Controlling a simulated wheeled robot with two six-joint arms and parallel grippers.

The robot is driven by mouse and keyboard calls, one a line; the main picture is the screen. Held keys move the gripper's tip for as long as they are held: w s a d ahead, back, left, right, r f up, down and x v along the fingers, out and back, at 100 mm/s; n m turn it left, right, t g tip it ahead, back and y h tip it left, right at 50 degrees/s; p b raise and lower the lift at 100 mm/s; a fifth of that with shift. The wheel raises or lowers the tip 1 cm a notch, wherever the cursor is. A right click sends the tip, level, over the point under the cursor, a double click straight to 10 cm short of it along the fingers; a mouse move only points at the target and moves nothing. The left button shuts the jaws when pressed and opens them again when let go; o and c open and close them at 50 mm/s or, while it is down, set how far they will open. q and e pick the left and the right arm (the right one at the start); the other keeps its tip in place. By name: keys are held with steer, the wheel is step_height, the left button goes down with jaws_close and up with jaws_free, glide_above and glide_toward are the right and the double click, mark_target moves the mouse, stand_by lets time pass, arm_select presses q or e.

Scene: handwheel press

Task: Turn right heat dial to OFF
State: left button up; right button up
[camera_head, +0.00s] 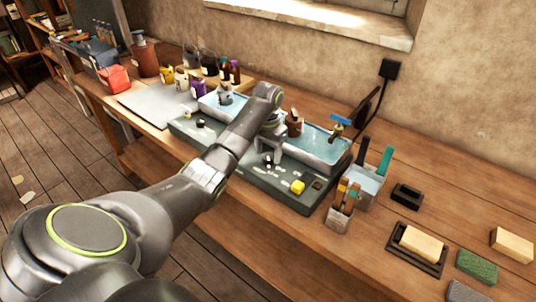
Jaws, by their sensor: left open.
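A dark heating unit (245,172) with two pale blue basins lies along the front of the bench. A small dark dial (201,123) sits on its front panel at the left. My left arm reaches in from the lower left, and my left gripper (269,160) points down, open, over the front panel before the right basin (322,148). The right heat dial is not clearly visible; the spot under my gripper is partly covered by it. I cannot tell whether the fingers touch a dial, or its setting. My right gripper is not in view.
A cup of tools (341,215) and a tray with a pale block (421,244) stand further right. Bottles and small pots line the back left.

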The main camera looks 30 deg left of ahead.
arm_select(q)
steer(key=shift+f, duration=0.6)
